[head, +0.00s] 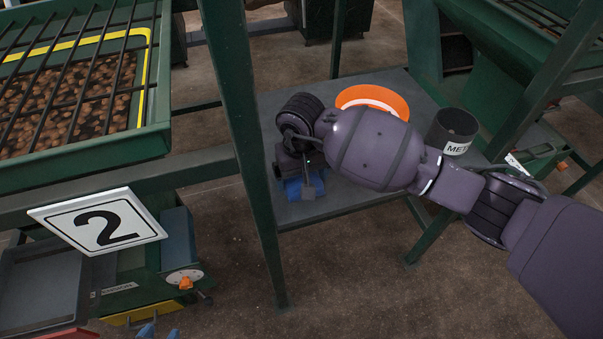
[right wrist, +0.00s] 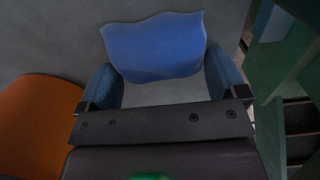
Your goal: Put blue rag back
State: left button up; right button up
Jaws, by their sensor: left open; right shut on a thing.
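The blue rag (head: 293,188) is at the left part of the grey table (head: 335,198) in the head view, mostly hidden by my right gripper (head: 307,190). In the right wrist view the rag (right wrist: 155,45) spreads between and beyond the blue fingertips of my right gripper (right wrist: 163,78). The right gripper is shut on the rag, with the grey tabletop close behind. I cannot tell whether the rag touches the tabletop. Only the blue fingertips of my left gripper (head: 160,331) show at the bottom edge of the head view, apart and empty.
An orange-and-white round thing (head: 376,97) and a dark labelled bin (head: 453,128) are on the table. Green frame posts (head: 245,150) stand beside it. A sign with a 2 (head: 97,222) and a barred tray (head: 80,80) are at left.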

jog(key=shift+f, duration=0.15)
jog(key=o, duration=0.5)
jog(key=shift+o, duration=0.4)
notch_tip(320, 180, up, 12)
jog(key=p, duration=0.2)
jog(key=shift+s, duration=0.1)
